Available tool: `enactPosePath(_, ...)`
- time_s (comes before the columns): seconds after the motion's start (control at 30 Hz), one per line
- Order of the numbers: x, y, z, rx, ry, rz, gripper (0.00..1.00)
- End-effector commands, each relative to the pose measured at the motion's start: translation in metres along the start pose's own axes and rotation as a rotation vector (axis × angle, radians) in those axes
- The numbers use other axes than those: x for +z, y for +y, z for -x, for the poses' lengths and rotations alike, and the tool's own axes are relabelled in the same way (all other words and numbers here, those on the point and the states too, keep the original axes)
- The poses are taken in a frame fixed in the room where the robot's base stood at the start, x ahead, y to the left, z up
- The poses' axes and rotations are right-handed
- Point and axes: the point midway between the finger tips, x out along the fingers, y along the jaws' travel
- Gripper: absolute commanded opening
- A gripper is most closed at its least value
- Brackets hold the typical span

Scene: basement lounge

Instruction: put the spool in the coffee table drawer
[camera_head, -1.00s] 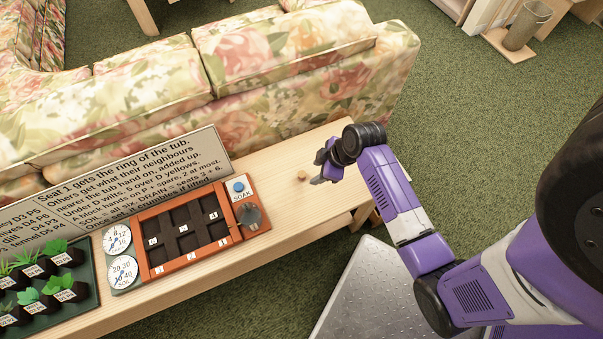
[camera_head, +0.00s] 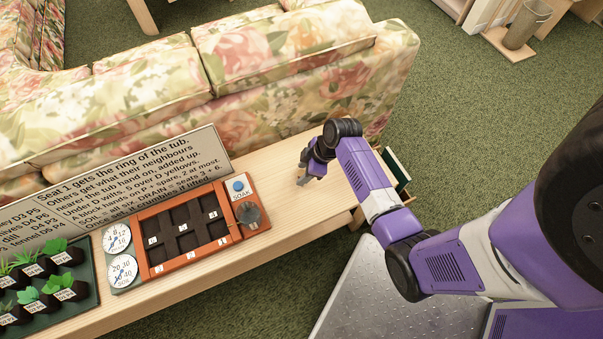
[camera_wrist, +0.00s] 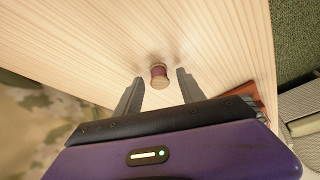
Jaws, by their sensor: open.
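The spool (camera_wrist: 159,76), with wooden ends and dark red thread, stands on the pale wooden table (camera_wrist: 100,35) in the wrist view. My gripper (camera_wrist: 159,80) is open, with its fingers on either side of the spool and a gap to each. In the head view my gripper (camera_head: 304,179) is low over the right part of the table (camera_head: 285,205) and hides the spool. I cannot make out a drawer in either view.
A planter box (camera_head: 188,267) with dials and a knob sits left of my gripper, before a text sign (camera_head: 120,190). Seedlings (camera_head: 45,280) stand at far left. A floral sofa (camera_head: 280,60) runs behind. Dark green book-like things (camera_head: 396,166) show by the table's right end.

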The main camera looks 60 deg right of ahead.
Motion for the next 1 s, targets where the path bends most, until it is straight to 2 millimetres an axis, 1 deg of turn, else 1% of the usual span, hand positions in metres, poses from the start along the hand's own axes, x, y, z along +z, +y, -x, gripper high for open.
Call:
enactPosePath(0.2, 0.000, 0.000, -0.001, 0.000, 0.000, 0.001, 0.47)
enactPosePath(0.27, 0.000, 0.000, -0.001, 0.000, 0.000, 0.001, 0.37)
enactPosePath(0.3, 0.000, 0.000, -0.001, 0.000, 0.000, 0.001, 0.29)
enactPosePath(0.37, 0.000, 0.000, -0.001, 0.000, 0.000, 0.001, 0.17)
enactPosePath(0.43, 0.000, 0.000, -0.001, 0.000, 0.000, 0.000, 0.03)
enactPosePath(0.47, 0.000, 0.000, -0.001, 0.000, 0.000, 0.001, 0.00)
enactPosePath(0.8, -0.001, 0.000, 0.001, 0.000, 0.000, 0.001, 0.00)
enactPosePath(0.93, -0.004, 0.000, 0.007, 0.000, 0.000, 0.001, 0.00)
enactPosePath(1.0, -0.007, 0.001, 0.015, 0.002, 0.001, 0.001, 0.00)
